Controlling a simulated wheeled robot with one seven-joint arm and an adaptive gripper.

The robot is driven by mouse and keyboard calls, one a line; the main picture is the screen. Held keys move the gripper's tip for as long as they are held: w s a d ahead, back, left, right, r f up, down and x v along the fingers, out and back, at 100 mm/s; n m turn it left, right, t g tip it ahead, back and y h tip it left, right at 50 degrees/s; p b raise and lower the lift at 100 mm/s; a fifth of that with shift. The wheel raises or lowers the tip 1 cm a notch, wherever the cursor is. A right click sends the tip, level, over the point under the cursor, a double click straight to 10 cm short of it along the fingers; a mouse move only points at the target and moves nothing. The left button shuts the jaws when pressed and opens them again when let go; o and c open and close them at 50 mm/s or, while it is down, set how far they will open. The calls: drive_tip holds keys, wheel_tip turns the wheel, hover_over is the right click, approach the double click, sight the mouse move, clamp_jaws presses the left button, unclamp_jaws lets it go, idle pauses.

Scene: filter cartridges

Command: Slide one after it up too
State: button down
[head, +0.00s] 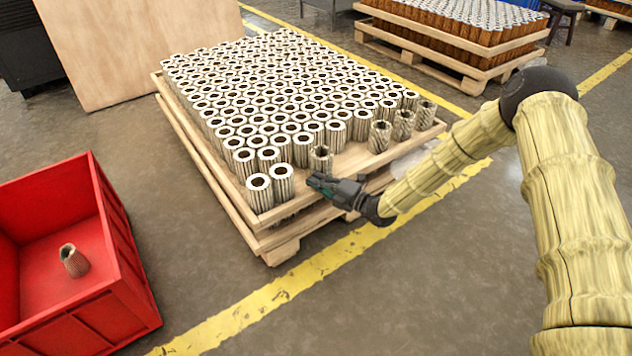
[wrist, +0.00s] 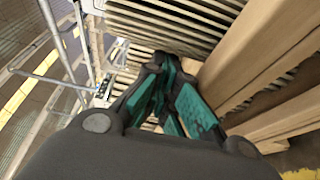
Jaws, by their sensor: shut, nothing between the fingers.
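Many pleated filter cartridges (head: 270,110) with white ring tops stand packed upright on a wooden pallet tray (head: 215,190). Several along the front right edge have dark tops, one of them a cartridge (head: 321,160) just behind my gripper (head: 322,184). Two white-topped cartridges (head: 259,193) stand at the near corner, left of my gripper. My gripper is shut and empty at the tray's front edge. In the wrist view its teal-padded fingers (wrist: 165,105) are closed, with a pleated surface (wrist: 165,25) close beyond them. I cannot tell whether they touch it.
A red bin (head: 120,265) at the left holds one tilted cartridge (head: 74,261). A wooden board (head: 150,45) leans behind the pallet. Another loaded pallet (head: 455,50) stands at the back right. Floor with yellow lines (head: 290,290) is clear in front.

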drive_tip(key=w+d, duration=0.2)
drive_tip(key=d, duration=0.1)
drive_tip(key=w+d, duration=0.2)
drive_tip(key=d, duration=0.1)
drive_tip(key=w+d+p, duration=0.1)
drive_tip(key=w+d, duration=0.2)
drive_tip(key=shift+d, duration=0.15)
drive_tip(key=shift+s, duration=0.1)
drive_tip(key=shift+r, duration=0.1)
idle(0.4)
